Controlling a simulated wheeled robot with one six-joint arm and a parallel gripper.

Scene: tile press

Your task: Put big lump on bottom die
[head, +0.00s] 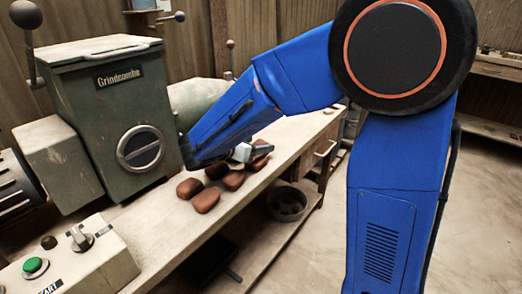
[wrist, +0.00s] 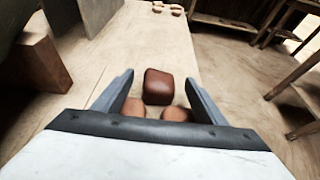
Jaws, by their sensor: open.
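Several red-brown clay lumps (head: 206,201) lie in a loose cluster on the bench, close to the green machine. I cannot tell for sure which is the big lump; in the wrist view the lump (wrist: 160,87) between and just beyond my fingers looks largest. Two more lumps (wrist: 132,107) (wrist: 175,113) show partly, nearer to me, cut off by the gripper body. My gripper (wrist: 161,82) is open and empty, with its fingers spread to either side of that lump. In the head view my gripper (head: 258,150) is low over the cluster. I cannot make out the bottom die.
The green Grindcombe machine (head: 120,115) stands at the left on the bench (head: 165,222). A control box (head: 95,265) with a green button is at front left. A bucket (head: 285,207) of dark lumps sits below the bench. Farther lumps (wrist: 176,9) lie along the bench.

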